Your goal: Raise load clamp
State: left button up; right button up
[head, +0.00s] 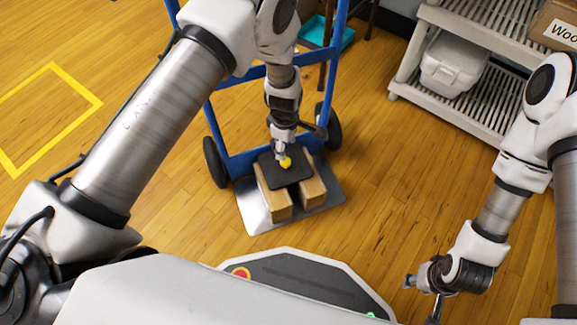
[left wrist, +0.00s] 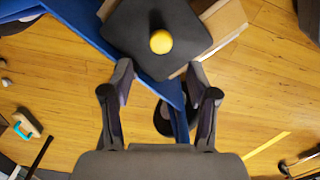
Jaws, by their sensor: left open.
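The load clamp is a black plate (head: 272,173) with a yellow knob (head: 286,162). It lies over two wooden blocks (head: 308,190) on the metal toe plate of a blue hand truck (head: 220,135). My left gripper (head: 282,152) is just above the knob, pointing down. In the left wrist view my left gripper (left wrist: 160,68) is open, with its fingers apart. The yellow knob (left wrist: 161,41) and the black plate (left wrist: 130,38) lie beyond the fingertips, and nothing is between the fingers. My right gripper (head: 422,298) hangs at the lower right, empty, its fingers apart.
A grey shelf unit (head: 410,75) at the upper right holds a white bin (head: 453,62) and a cardboard box (head: 557,25). A yellow outlined square (head: 84,90) is marked on the floor at the left. The wooden floor between truck and shelf is clear.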

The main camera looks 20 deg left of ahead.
aim_at(286, 160)
pick_arm(q)
notch_tip(286, 160, down, 8)
jog(key=b, duration=0.3)
jog(key=shift+r+b, duration=0.15)
jog(key=shift+b, duration=0.25)
jog(key=shift+a+r, duration=0.1)
grip_shut()
